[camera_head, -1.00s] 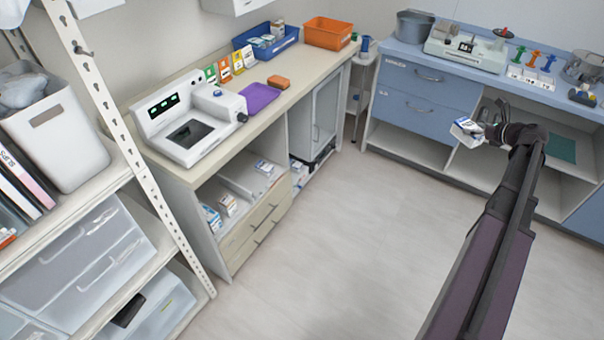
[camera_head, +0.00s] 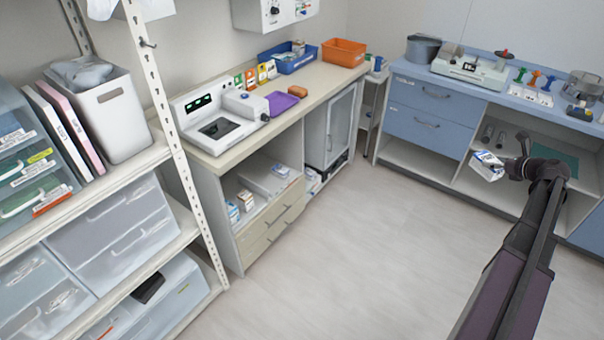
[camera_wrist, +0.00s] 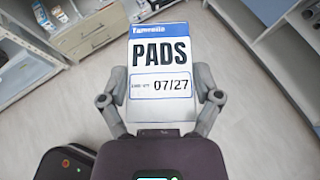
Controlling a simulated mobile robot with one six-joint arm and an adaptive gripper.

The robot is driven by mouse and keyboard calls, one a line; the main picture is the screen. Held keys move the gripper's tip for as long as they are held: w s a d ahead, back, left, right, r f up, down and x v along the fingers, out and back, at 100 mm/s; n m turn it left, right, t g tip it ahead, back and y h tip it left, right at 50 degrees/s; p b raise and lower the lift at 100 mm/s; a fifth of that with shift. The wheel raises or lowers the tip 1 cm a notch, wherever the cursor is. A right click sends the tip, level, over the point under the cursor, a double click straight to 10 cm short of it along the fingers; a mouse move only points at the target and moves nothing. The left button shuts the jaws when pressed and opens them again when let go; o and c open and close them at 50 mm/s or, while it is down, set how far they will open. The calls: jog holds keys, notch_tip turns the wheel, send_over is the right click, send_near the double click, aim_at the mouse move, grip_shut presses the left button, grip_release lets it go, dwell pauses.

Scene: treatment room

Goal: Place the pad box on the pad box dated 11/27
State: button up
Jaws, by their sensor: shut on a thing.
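My gripper (camera_wrist: 161,98) is shut on a white and blue pad box (camera_wrist: 160,58), with one finger on each side of it. The box's face reads PADS and 07/27 in the wrist view. In the head view the held box (camera_head: 487,165) is in the air over the floor, in front of the blue cabinet. Small white and blue boxes (camera_head: 233,212) stand in the open shelf of the beige counter, far to the left of my gripper. Their dates are too small to read, so I cannot tell which is dated 11/27.
The beige counter (camera_head: 318,92) carries a white device (camera_head: 216,122), a blue bin (camera_head: 288,58) and an orange bin (camera_head: 344,52). A white shelf rack (camera_head: 172,120) stands at the left. The blue cabinet (camera_head: 431,95) is at the back right. The floor between is clear.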

jog(key=shift+s+d, duration=0.15)
jog(key=shift+s, duration=0.15)
jog(key=shift+w, duration=0.1)
jog(key=shift+w+a, duration=0.2)
jog(key=shift+a, duration=0.15)
